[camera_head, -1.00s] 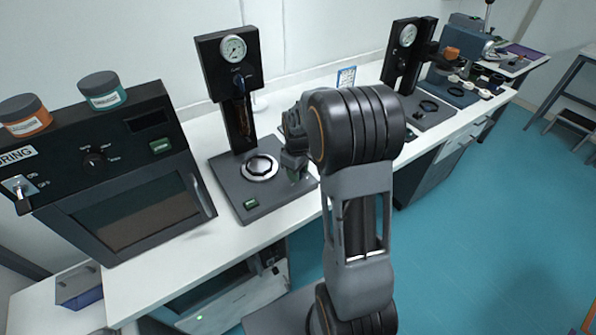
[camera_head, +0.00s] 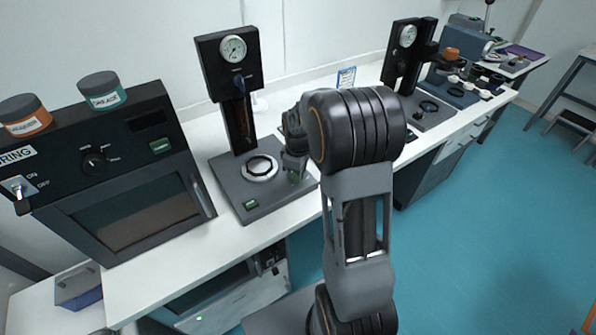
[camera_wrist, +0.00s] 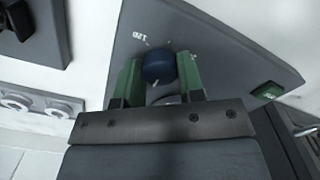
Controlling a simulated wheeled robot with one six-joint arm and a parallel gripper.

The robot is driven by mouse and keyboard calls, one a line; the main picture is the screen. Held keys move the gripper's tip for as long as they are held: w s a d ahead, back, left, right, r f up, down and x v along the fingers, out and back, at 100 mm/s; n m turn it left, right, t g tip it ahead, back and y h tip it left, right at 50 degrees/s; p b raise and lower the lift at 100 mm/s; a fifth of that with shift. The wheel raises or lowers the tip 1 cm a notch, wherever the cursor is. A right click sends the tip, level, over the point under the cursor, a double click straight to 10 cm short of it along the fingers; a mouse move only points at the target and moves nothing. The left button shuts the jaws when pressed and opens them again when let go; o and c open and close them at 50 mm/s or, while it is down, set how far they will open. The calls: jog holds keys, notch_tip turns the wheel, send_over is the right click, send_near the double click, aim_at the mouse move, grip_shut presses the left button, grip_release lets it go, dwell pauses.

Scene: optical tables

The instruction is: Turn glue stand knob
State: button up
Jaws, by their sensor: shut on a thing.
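The glue stand (camera_head: 240,110) has a dark column with a round gauge (camera_head: 233,48), a blue part (camera_head: 240,86) below the gauge, and a grey base with a silver ring. My gripper (camera_head: 297,172) is low over the right part of the base; my arm hides some of it. In the wrist view, a round dark blue knob (camera_wrist: 159,67) sits on the grey base plate, beside a printed dial marking of about 120. The green fingers of my gripper (camera_wrist: 160,79) are on either side of the knob and shut on it. In the head view the knob is hidden.
A black oven (camera_head: 120,185) with two jars on top stands left of the stand. A second gauge stand (camera_head: 405,65) and other equipment are to the right along the white bench (camera_head: 185,255). The floor right of my arm is clear.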

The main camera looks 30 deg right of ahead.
jog(key=o, duration=0.9)
notch_tip(320, 180, up, 14)
jog(key=shift+f, duration=0.1)
dwell(0.6)
jog(key=s+a+m+t, duration=0.1)
jog(key=s+a+m, duration=0.1)
jog(key=s, duration=0.3)
jog(key=s+a+f+m+t, duration=0.1)
jog(key=s+a+m, duration=0.2)
jog(key=s+a, duration=0.1)
jog(key=s+a+f+m+t, duration=0.1)
jog(key=s+a+m, duration=0.2)
jog(key=s, duration=0.4)
jog(key=shift+s+a+f+t, duration=0.1)
jog(key=shift+a+t, duration=0.2)
jog(key=shift+a, duration=0.05)
